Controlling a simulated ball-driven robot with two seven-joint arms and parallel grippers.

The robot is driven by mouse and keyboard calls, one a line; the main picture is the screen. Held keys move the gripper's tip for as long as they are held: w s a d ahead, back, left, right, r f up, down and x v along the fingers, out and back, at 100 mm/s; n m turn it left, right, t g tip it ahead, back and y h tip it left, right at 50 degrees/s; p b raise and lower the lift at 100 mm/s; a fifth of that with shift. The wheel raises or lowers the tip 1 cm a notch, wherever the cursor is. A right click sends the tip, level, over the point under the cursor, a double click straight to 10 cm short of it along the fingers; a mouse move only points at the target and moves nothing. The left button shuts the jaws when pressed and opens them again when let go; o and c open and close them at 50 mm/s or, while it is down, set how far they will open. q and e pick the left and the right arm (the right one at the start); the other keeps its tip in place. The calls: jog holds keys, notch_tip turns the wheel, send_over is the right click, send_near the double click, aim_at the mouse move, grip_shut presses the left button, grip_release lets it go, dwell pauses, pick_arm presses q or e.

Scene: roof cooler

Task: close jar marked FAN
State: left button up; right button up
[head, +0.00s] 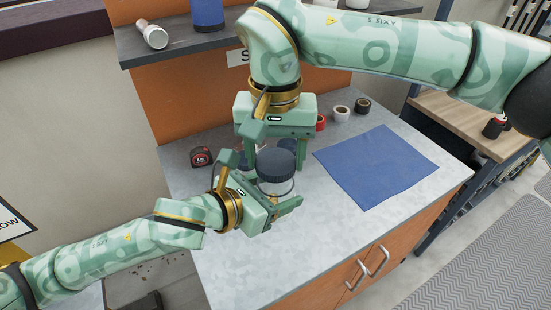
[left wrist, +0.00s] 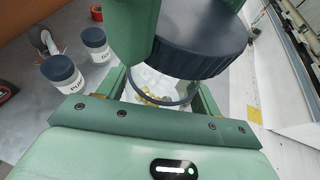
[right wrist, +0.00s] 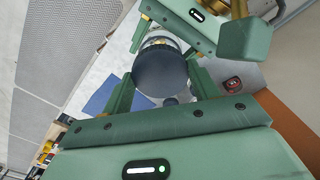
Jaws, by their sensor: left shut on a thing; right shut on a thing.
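A clear jar (head: 276,186) with a dark ribbed lid (head: 277,164) stands upright at the middle of the grey counter. My left gripper (head: 284,208) is shut around the jar's body, which also shows between its fingers in the left wrist view (left wrist: 160,85). My right gripper (head: 277,142) comes from above and behind. In the right wrist view its fingers lie on both sides of the lid (right wrist: 160,68), shut on it. No label on this jar is readable.
Two more dark-lidded jars (left wrist: 62,72) (left wrist: 95,45) stand behind, their labels only partly readable. A tape measure (head: 201,157) lies left on the counter. A blue cloth (head: 376,167) lies right, with tape rolls (head: 341,113) behind it. A raised shelf (head: 180,48) runs along the back.

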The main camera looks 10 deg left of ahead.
aim_at(274, 160)
jog(key=shift+f, duration=0.1)
jog(key=shift+f, duration=0.85)
jog(key=shift+f, duration=0.5)
pick_arm(q)
jog(key=c, duration=0.5)
pick_arm(e)
jog(key=m, duration=1.6)
jog(key=shift+w, duration=0.1)
jog(key=m, duration=0.3)
jog(key=shift+a+m, duration=0.1)
jog(key=shift+m, duration=0.3)
